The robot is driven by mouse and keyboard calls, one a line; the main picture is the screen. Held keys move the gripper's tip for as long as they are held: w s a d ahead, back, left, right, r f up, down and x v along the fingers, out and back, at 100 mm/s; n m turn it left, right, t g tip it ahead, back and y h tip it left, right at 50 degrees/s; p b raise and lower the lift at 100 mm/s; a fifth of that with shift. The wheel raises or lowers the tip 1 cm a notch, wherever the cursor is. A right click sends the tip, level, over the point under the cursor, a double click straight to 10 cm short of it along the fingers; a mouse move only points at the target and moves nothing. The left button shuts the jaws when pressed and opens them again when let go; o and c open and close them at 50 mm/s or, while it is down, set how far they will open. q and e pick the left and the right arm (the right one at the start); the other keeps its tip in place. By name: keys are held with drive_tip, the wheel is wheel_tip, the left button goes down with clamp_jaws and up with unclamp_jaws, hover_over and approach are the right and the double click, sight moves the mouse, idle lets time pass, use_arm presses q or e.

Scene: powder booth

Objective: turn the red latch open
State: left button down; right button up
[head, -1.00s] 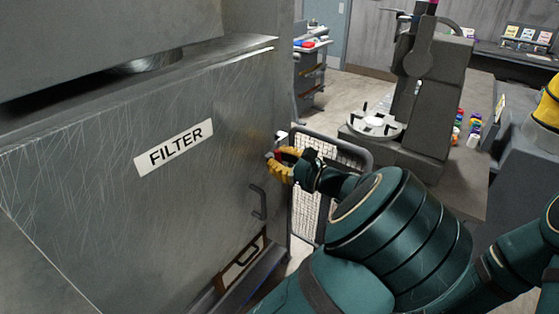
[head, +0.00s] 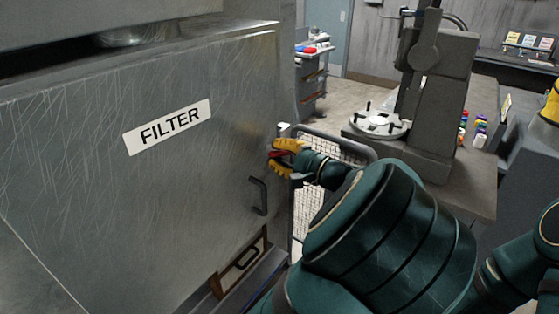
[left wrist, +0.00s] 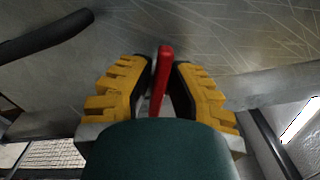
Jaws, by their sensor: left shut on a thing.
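The red latch (left wrist: 164,75) is a slim red bar on the scratched metal filter door. In the left wrist view it lies lengthwise between the yellow fingers of my left gripper (left wrist: 163,75). In the head view my left gripper (head: 281,158) is at the right edge of the door (head: 100,200), its fingers above and below a small red bit of the latch (head: 275,154). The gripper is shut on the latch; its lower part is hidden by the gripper. My right gripper is not in view.
A dark door handle (head: 259,196) is just below my left gripper. A wire-mesh panel (head: 312,205) stands right of the cabinet. A bench with a grey machine (head: 435,90) and round white plate (head: 379,122) is farther right. A shelf cart (head: 312,75) stands behind.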

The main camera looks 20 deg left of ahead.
use_arm(q)
drive_tip(key=shift+f+n+b, duration=0.1)
drive_tip(key=shift+n+b, duration=1.85)
drive_tip(key=shift+n, duration=0.45)
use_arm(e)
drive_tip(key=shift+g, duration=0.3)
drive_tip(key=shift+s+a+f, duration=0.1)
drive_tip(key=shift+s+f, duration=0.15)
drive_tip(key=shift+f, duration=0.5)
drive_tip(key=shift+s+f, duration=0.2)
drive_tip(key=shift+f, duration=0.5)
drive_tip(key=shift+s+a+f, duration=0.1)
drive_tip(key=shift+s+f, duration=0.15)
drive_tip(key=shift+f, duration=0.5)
use_arm(q)
drive_tip(key=c, duration=1)
unclamp_jaws()
drive_tip(key=shift+a, duration=0.1)
drive_tip(key=v, duration=1.2)
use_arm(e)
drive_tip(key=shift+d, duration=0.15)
